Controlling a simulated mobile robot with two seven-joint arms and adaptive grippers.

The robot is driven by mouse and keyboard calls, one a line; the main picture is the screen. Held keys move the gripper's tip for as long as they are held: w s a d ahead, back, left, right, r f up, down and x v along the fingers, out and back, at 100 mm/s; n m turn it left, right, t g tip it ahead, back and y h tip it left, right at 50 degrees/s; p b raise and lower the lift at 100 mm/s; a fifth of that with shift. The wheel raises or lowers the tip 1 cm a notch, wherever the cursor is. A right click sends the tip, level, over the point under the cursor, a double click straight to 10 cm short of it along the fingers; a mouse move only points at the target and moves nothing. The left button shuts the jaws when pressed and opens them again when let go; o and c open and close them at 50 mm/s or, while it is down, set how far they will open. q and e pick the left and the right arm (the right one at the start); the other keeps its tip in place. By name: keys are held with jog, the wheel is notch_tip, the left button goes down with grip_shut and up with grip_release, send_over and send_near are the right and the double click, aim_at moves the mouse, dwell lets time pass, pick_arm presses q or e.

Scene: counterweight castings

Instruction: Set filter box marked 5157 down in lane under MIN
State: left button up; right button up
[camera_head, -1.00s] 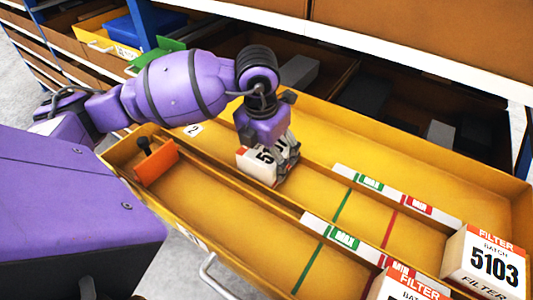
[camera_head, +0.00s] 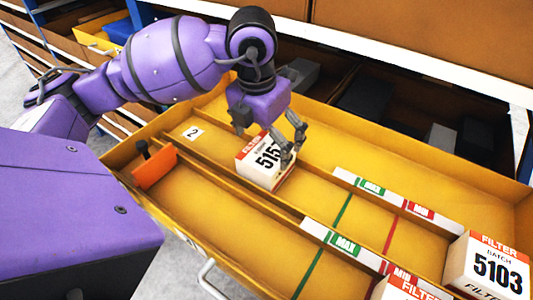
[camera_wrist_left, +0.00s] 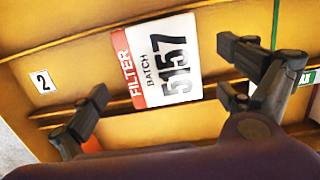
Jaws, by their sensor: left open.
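The filter box marked 5157 (camera_head: 258,165) sits on the floor of the middle lane of the yellow drawer, near the lane's "2" label. Its label faces up in the left wrist view (camera_wrist_left: 165,60). My left gripper (camera_head: 268,137) is open just above and behind the box, its fingers spread apart and clear of it. In the left wrist view the open fingers (camera_wrist_left: 165,85) show on either side of the box. The MIN tag (camera_head: 420,211) is on the divider further right, past the green MAX tag (camera_head: 372,187). My right gripper is not in view.
A filter box marked 5103 (camera_head: 490,268) stands at the right end of the drawer, with another filter box (camera_head: 400,288) in front of it. An orange plate (camera_head: 155,168) stands in the near lane. Low dividers separate the lanes.

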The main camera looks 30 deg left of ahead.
pick_arm(q)
jog(key=shift+s+r, duration=0.2)
jog(key=shift+r, duration=1.15)
jog(key=shift+s+r, duration=0.15)
jog(key=shift+r, duration=1.2)
